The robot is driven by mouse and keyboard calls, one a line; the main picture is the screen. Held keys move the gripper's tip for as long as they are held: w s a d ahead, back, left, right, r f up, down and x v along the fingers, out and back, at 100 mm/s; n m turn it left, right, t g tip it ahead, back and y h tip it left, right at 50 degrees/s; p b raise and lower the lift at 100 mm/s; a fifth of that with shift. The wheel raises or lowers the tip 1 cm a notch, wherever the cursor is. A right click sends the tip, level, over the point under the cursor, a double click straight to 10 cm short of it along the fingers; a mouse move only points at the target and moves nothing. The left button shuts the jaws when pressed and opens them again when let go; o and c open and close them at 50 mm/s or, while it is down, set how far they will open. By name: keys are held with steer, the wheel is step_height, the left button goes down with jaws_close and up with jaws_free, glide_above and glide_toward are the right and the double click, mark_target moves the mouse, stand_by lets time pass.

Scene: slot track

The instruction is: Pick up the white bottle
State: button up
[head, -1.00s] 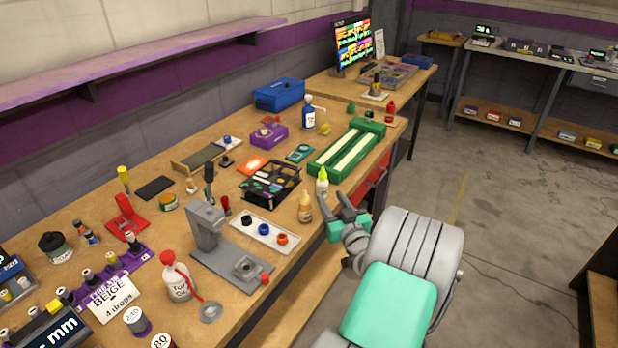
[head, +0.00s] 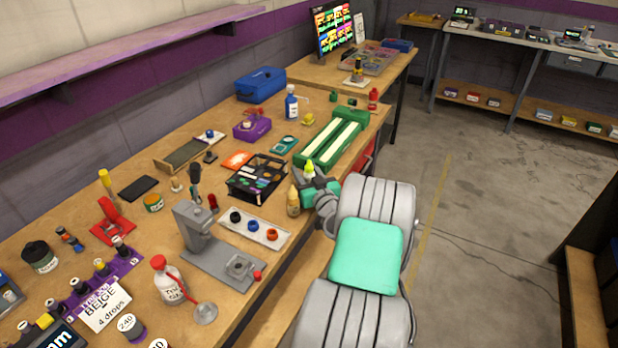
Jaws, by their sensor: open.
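A larger white bottle with a red cap (head: 168,283) stands upright at the lower left, well away from my gripper.
A tan bottle (head: 293,201) stands close to the left of my gripper. A black parts tray (head: 256,178) and a white tray with coloured rings (head: 255,230) lie further left. The bench's front edge runs below my arm. Open floor is to the right.

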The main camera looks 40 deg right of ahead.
jaws_close()
steer(key=shift+r, duration=0.1)
stand_by(0.4)
